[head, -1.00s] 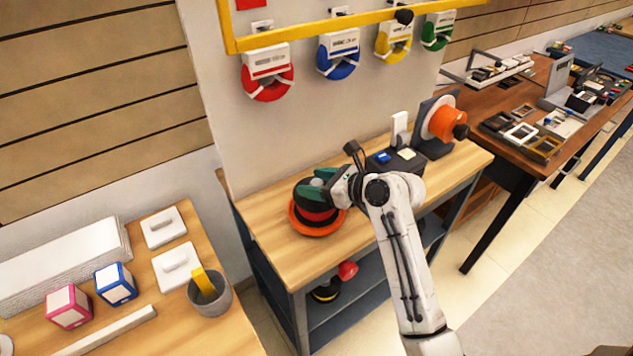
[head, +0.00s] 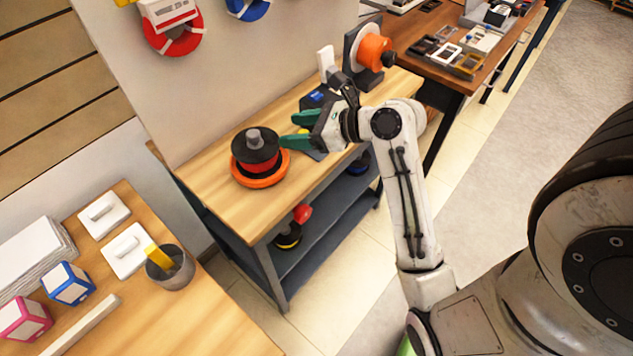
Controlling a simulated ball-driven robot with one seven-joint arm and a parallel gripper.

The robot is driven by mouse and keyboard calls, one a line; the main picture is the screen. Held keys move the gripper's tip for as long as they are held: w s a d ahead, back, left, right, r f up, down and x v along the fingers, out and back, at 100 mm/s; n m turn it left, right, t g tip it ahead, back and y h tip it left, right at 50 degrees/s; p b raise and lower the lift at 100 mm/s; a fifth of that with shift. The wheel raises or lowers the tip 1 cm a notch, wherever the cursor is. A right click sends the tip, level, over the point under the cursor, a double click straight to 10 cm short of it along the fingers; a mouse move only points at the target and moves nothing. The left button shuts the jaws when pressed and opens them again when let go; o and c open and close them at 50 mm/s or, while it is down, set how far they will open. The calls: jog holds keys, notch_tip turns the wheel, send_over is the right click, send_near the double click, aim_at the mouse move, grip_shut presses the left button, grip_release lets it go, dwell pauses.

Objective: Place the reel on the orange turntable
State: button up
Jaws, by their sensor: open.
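A reel with black flanges, a red middle and a grey hub (head: 255,150) sits upright on the orange turntable (head: 262,181), a flat round disc on the wooden bench. The reel looks roughly centred; its underside is hidden. My gripper (head: 291,132), with green fingers, is open and empty just right of the reel. The fingers point left towards it, with a small gap showing between them and the reel.
An orange drum on a dark stand (head: 372,52) and a dark box with a blue button (head: 315,98) stand behind my gripper. The bench's left part (head: 200,187) is clear. A side table holds a grey cup (head: 169,268). Red and blue rolls hang on the wall.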

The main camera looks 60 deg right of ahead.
jog(key=s+a+f+n+g, duration=0.35)
jog(key=a+f+n, duration=0.3)
jog(key=n, duration=0.25)
jog(key=s+a+f+n+g, duration=0.2)
jog(key=a+f+n+g, duration=0.25)
jog(key=f+n, duration=0.35)
jog(key=s+a+f+n+g, duration=0.2)
jog(key=s+n, duration=0.3)
jog(key=n, duration=0.3)
jog(key=s+a+f+n+g+h, duration=0.1)
jog(key=s+a+f+n+g, duration=0.1)
jog(key=n, duration=0.7)
jog(key=shift+s+a+f+h, duration=0.3)
jog(key=shift+s+a, duration=0.3)
jog(key=shift+s, duration=0.8)
jog(key=shift+o, duration=0.3)
